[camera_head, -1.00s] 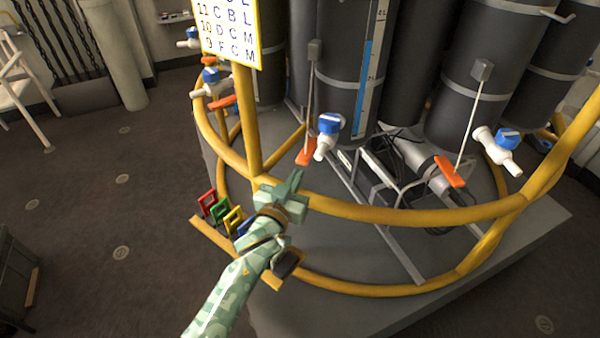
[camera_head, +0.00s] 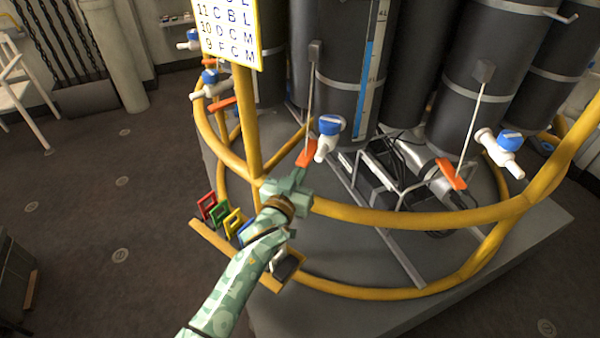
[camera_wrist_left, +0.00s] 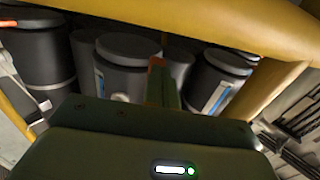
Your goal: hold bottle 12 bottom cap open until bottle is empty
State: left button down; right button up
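Dark grey bottles stand in a yellow ring frame. No number shows on them, so I cannot tell which is bottle 12. The middle bottle (camera_head: 343,60) has a clear scale with a blue column (camera_head: 370,65) and a blue and white tap (camera_head: 328,137). An orange tab (camera_head: 307,153) hangs on a thin rod in front of it. My left gripper (camera_head: 297,176) is at the yellow rail, its tips at the tab's lower end. In the left wrist view an orange piece (camera_wrist_left: 156,63) shows at the narrow fingers; whether they grip it is unclear. My right gripper is out of view.
The yellow rail (camera_head: 420,214) runs right of my left gripper. A yellow post (camera_head: 247,120) with a sign (camera_head: 228,30) stands to its left. Coloured clips (camera_head: 220,213) sit on a ledge below. Another orange tab (camera_head: 451,173) hangs at right. Open floor lies at left.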

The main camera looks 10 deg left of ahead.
aim_at(301, 164)
pick_arm(q)
jog(key=shift+w+r+p, duration=0.15)
jog(key=shift+r+p, duration=0.5)
jog(key=shift+r, duration=0.35)
jog(key=shift+w+r+p, duration=0.15)
jog(key=shift+r+p, duration=0.45)
jog(key=shift+r, duration=0.4)
jog(key=shift+d+f, duration=0.1)
dwell(0.9)
jog(key=shift+f+b, duration=1)
jog(key=shift+f, duration=0.75)
jog(key=shift+s, duration=0.15)
jog(key=shift+f, duration=0.1)
